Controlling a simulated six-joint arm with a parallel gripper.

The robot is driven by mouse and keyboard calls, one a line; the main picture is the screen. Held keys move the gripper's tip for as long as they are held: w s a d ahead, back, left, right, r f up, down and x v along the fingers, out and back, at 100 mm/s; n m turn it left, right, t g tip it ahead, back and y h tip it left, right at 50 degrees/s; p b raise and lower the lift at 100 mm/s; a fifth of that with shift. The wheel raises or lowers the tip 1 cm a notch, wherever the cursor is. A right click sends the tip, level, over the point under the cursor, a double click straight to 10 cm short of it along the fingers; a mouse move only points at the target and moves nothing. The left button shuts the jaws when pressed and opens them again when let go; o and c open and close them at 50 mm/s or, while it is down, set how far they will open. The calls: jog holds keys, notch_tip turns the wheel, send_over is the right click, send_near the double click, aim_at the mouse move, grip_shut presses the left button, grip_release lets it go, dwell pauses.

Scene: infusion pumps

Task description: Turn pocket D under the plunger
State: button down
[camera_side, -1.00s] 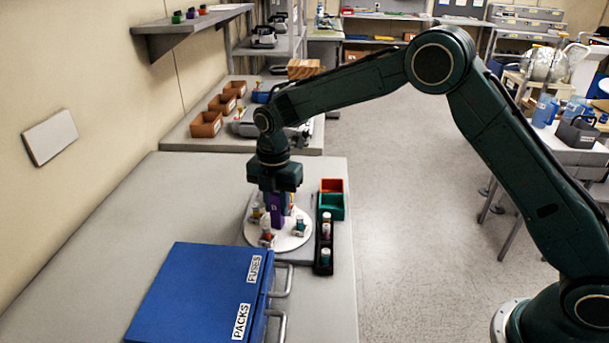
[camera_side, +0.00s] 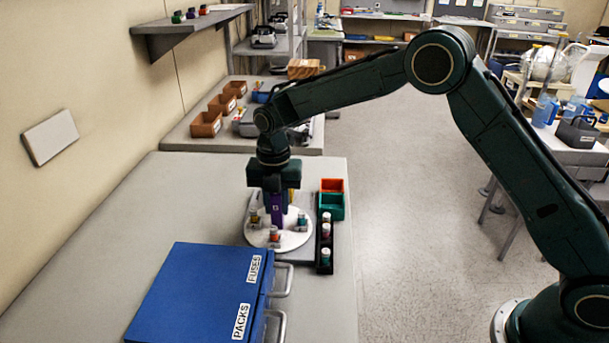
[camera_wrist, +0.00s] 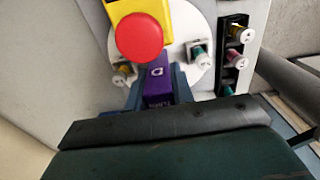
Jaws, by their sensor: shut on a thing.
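My gripper (camera_side: 277,198) points down over the round white turntable (camera_side: 292,240). In the wrist view my gripper (camera_wrist: 158,80) is shut on a purple block (camera_wrist: 160,91) marked with a D and a "TURN" label. The purple block (camera_side: 277,215) stands up from the turntable in the side view. A red round cap (camera_wrist: 139,38) on a yellow body (camera_wrist: 124,8), seemingly the plunger, is just beyond the block in the wrist view. Small capped vials stand on the turntable at left (camera_side: 254,217), front (camera_side: 275,236) and right (camera_side: 302,220). Which pocket lies under the plunger is hidden.
A black rack (camera_side: 325,262) with several vials stands close to the turntable's right. Orange (camera_side: 331,185) and green (camera_side: 331,207) bins are behind it. A blue case (camera_side: 200,295) with handles lies in front. The bench left of the turntable is clear.

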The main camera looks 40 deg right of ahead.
jog(key=c, duration=1.5)
grip_release()
notch_tip(320, 180, up, 14)
jog(key=shift+f, duration=0.1)
